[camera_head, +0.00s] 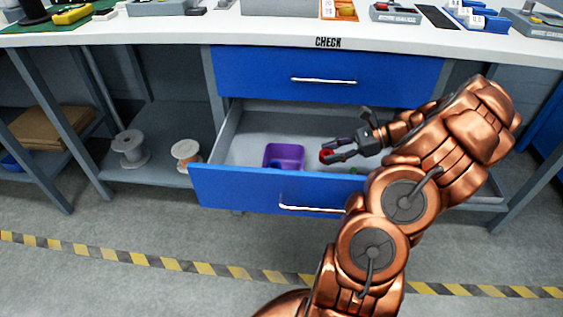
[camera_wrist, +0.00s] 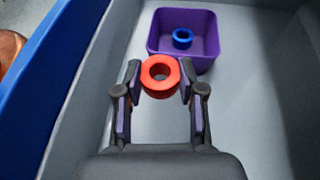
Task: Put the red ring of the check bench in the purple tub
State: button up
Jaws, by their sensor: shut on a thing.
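The red ring (camera_wrist: 159,89) is held between the two fingertips of my gripper (camera_wrist: 160,80), in front of the purple tub in the wrist view. The ring also shows at the gripper's tip in the head view (camera_head: 326,156). My gripper (camera_head: 333,152) is inside the open drawer, to the right of the tub. The purple tub (camera_wrist: 206,61) stands on the drawer floor and holds a blue ring (camera_wrist: 182,38). The tub also shows in the head view (camera_head: 284,148). The red ring is outside the tub's outline in the head view.
The open lower drawer (camera_head: 240,186) has a blue front and grey walls around my gripper. The closed upper drawer (camera_head: 260,80) sits above it under the bench top marked CHECK (camera_head: 300,38). A small green thing (camera_head: 357,170) lies in the drawer below my gripper. Spools stand on the left shelf.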

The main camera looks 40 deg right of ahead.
jog(key=w+a+b, duration=0.1)
jog(key=w+a, duration=0.2)
jog(key=w, duration=0.1)
jog(key=w+a+f+b, duration=0.1)
jog(key=w+a, duration=0.2)
jog(key=w, duration=0.1)
jog(key=w+a+b, duration=0.1)
jog(key=w+a, duration=0.3)
jog(key=shift+f+b, duration=0.3)
notch_tip(320, 180, down, 3)
jog(key=shift+f+b, duration=0.2)
jog(key=shift+b, duration=0.65)
jog(key=shift+f+p, duration=0.2)
jog(key=shift+p, duration=0.1)
jog(key=o, duration=1.2)
jog(key=shift+c, duration=0.2)
